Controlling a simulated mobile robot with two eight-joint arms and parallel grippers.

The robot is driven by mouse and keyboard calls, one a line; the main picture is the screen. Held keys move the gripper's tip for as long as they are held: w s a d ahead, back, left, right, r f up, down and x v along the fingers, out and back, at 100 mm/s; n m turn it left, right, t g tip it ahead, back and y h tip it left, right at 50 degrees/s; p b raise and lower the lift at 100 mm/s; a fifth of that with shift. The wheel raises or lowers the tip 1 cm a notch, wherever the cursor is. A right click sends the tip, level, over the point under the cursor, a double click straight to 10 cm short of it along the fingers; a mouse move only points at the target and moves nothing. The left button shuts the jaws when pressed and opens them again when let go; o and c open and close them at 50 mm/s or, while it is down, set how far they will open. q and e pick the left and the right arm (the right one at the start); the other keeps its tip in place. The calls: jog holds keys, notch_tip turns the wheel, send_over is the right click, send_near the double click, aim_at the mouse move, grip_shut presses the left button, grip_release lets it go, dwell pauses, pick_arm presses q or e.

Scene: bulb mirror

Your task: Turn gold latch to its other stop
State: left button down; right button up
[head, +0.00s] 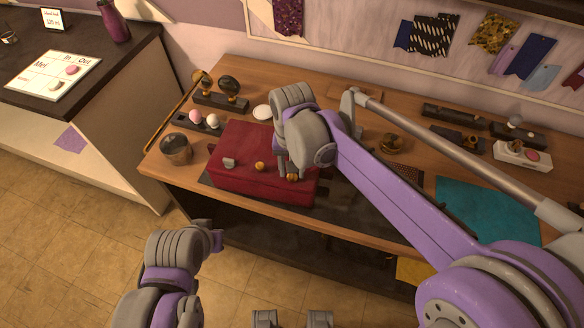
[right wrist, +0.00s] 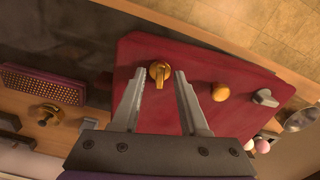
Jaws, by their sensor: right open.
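The red box (head: 237,182) lies on the wooden bench. On its front face are a gold latch (head: 292,178), a round gold knob (head: 260,166) and a grey latch (head: 229,162). In the right wrist view the gold latch (right wrist: 160,70) has a round base and a short lever pointing toward my gripper. My right gripper (right wrist: 159,76) is open, its fingers on either side of the latch with small gaps showing. In the head view the right gripper (head: 288,170) partly hides the latch. My left gripper (head: 216,239) is low, in front of the bench, its jaws unclear.
A metal cup (head: 176,149) stands left of the box, near pink and white balls on a dark holder (head: 203,124). A teal mat (head: 487,209) lies at the right of the bench. Open floor (head: 60,225) is at the left.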

notch_tip(320, 180, up, 11)
jog(key=shift+f+p, duration=0.15)
jog(key=shift+p, duration=0.2)
dwell(0.4)
jog(key=s+d+f+t, duration=0.2)
jog(key=s+d+f, duration=0.4)
jog(key=d, duration=0.3)
jog(key=s+d+f+t, duration=0.3)
jog(key=s+d+f, duration=0.4)
jog(key=s+d, duration=0.2)
jog(key=shift+s+n, duration=0.25)
jog(key=shift+n, duration=0.15)
dwell(0.9)
